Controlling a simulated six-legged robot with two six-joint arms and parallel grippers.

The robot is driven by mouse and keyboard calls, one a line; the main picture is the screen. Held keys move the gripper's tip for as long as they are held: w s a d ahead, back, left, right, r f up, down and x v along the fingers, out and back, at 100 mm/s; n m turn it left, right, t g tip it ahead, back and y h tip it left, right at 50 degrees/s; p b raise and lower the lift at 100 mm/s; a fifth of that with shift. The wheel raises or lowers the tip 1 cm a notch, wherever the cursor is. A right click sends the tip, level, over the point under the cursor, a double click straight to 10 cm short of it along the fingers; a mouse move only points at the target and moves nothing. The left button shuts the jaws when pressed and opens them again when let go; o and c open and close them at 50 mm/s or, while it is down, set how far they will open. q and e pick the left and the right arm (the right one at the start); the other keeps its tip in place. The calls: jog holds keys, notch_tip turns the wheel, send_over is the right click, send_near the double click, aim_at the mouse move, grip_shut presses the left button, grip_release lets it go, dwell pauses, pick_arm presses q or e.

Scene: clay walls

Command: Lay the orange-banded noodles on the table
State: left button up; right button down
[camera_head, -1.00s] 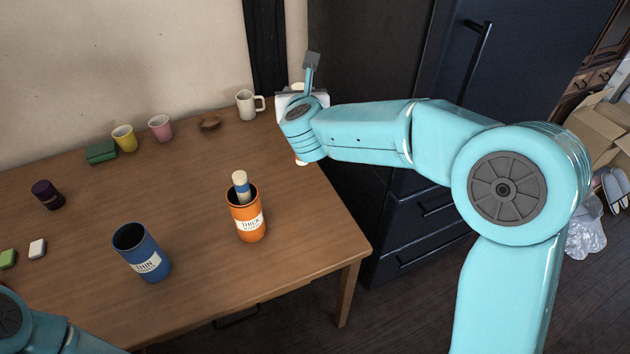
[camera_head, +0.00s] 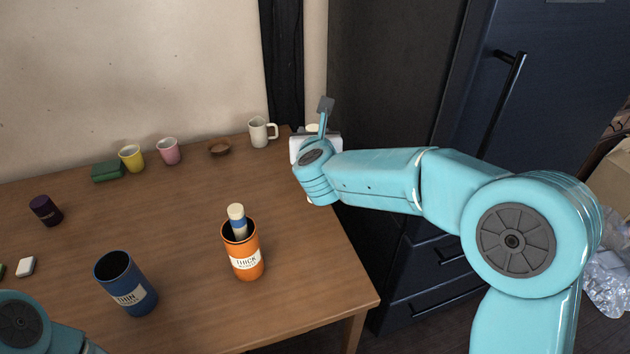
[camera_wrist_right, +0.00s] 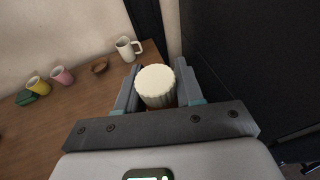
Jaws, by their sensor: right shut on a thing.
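My right gripper (camera_wrist_right: 156,84) is shut on a pale, ridged bundle of noodles (camera_wrist_right: 155,80). A sliver of orange shows beneath its pale end in the right wrist view. In the head view the right gripper (camera_head: 316,148) is near the table's back right corner, and my wrist hides most of the bundle. The wooden table (camera_head: 185,215) lies to its left. A blue-banded noodle bundle (camera_head: 237,220) stands in the orange THICK canister (camera_head: 245,261). The blue THIN canister (camera_head: 126,284) looks empty. Part of my left arm shows at the lower left; its gripper is out of view.
A white mug (camera_head: 259,133), brown bowl (camera_head: 219,147), pink cup (camera_head: 168,151), yellow cup (camera_head: 131,158) and green block (camera_head: 107,171) line the table's back. A dark purple jar (camera_head: 45,210) stands left. A dark fridge (camera_head: 400,110) rises at right. The table's middle and right front are clear.

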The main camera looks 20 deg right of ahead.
notch_tip(320, 180, down, 10)
jog(key=b, duration=0.1)
jog(key=shift+r, duration=0.2)
jog(key=shift+f+b, duration=0.2)
jog(key=shift+b, duration=0.2)
jog(key=c, duration=0.7)
grip_release()
jog(key=shift+r, duration=0.1)
